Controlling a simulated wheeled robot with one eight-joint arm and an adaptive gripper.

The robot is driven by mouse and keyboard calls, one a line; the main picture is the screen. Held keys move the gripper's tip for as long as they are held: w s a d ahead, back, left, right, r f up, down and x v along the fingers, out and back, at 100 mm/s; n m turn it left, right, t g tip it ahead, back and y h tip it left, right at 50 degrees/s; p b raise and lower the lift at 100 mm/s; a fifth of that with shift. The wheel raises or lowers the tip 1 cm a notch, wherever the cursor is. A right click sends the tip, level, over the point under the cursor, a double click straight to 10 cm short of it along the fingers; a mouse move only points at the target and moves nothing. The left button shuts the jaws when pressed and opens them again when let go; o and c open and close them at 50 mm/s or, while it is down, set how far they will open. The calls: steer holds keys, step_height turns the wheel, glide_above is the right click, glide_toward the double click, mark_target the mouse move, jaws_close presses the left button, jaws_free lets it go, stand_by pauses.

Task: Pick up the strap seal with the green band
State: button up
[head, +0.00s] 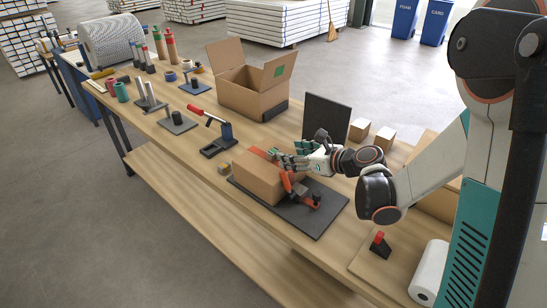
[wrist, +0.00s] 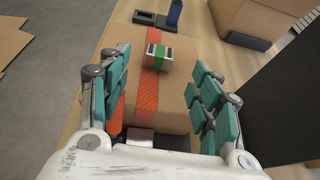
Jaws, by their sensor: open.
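The strap seal with the green band (wrist: 158,51) is a small grey metallic piece with a green stripe across its middle. It lies on the orange strap (wrist: 152,90) that runs over the brown closed box (wrist: 178,95). My gripper (head: 277,156) is over the box top, fingers apart. In the wrist view my gripper (wrist: 160,62) has its teal-padded fingers spread left and right, with the seal between them toward the tips. The jaws are open and empty.
An orange strapping tool (head: 292,186) stands at the box's near side on the dark mat (head: 325,218). A red-handled tool (head: 217,135) stands left of the box. An open carton (head: 255,93), a black panel (head: 326,117) and small boxes (head: 359,130) stand behind on the wooden bench.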

mark_target(276, 152)
steer(key=b+x, duration=0.1)
steer(key=x, duration=0.6)
steer(key=shift+w+a+f+b, duration=0.1)
steer(key=shift+f+b, duration=0.1)
steer(key=shift+b, duration=0.15)
steer(key=shift+r, duration=0.1)
steer(key=c, duration=1.1)
